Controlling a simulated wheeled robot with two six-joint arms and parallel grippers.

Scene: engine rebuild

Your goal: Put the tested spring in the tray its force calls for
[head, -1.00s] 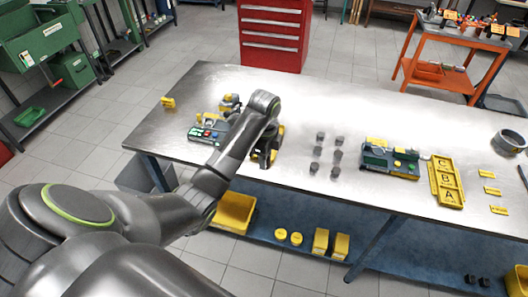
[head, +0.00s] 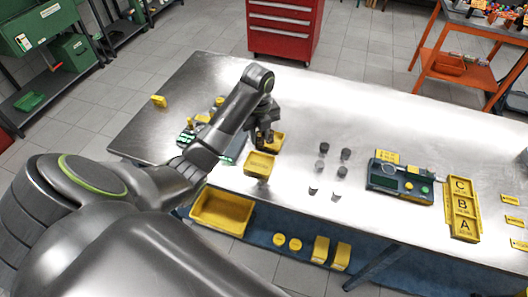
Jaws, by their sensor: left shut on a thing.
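My left gripper (head: 266,138) points down over the left-middle of the steel table. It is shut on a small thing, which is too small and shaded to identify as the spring. Part of a yellow tray (head: 277,143) shows right behind and beside the fingers. Another yellow tray (head: 260,165) lies just in front of the gripper. A yellow three-part tray marked C, B, A (head: 463,210) lies to the right. Left of it stands a green device with a display (head: 384,181), perhaps the tester. My right gripper is out of view.
Another device (head: 187,138) is partly hidden behind my left arm. The table's far middle (head: 350,105) is clear.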

